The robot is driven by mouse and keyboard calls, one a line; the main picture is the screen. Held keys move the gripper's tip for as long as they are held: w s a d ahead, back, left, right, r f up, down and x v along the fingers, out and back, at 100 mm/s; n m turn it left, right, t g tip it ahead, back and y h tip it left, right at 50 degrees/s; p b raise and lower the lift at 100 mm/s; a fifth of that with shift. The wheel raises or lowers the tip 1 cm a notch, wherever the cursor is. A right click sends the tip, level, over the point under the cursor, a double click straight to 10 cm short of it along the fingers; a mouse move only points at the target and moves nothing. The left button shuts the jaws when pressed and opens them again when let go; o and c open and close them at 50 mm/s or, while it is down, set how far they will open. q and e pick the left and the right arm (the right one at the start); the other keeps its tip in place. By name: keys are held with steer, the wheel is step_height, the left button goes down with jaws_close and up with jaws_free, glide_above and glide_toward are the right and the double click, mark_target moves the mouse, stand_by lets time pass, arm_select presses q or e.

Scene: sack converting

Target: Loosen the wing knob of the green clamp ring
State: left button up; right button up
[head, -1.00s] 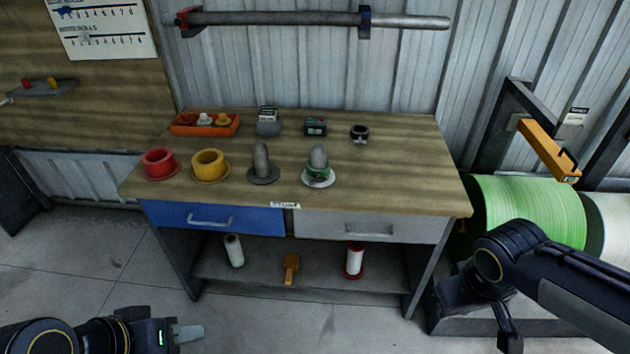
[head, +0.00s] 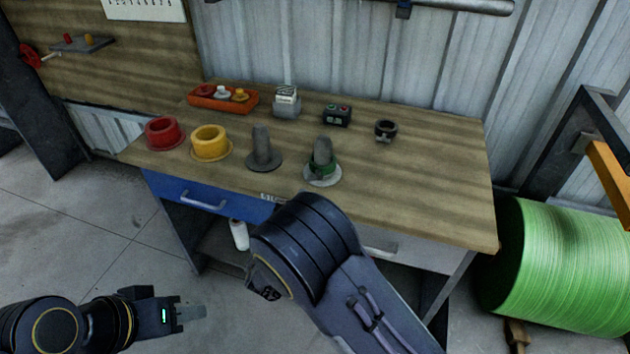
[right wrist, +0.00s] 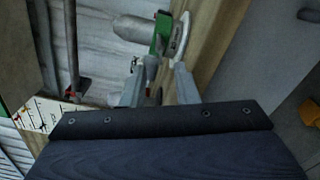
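The green clamp ring (head: 323,167) sits around the base of the right grey post (head: 322,150), which stands on a pale round flange on the workbench. In the right wrist view the ring (right wrist: 162,32) shows beside the pale disc, beyond my fingers. A small dark and orange-brown piece, possibly the wing knob (right wrist: 151,66), shows between the fingertips. My right gripper (right wrist: 158,80) is open, its two fingers apart; contact cannot be made out. In the head view it is hidden by my right arm. My left gripper (head: 190,312) is low at the left, away from the bench.
The workbench (head: 420,200) also bears a plain grey post (head: 262,145), a yellow collar (head: 210,142), a red collar (head: 163,132), an orange tray (head: 222,104), a green-buttoned box (head: 337,115) and a dark ring (head: 385,130).

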mark_target(313, 181)
steer(key=p+x, duration=0.1)
steer(key=x, duration=0.6)
steer(key=shift+w, duration=0.3)
steer(key=shift+c, duration=0.5)
jaws_close()
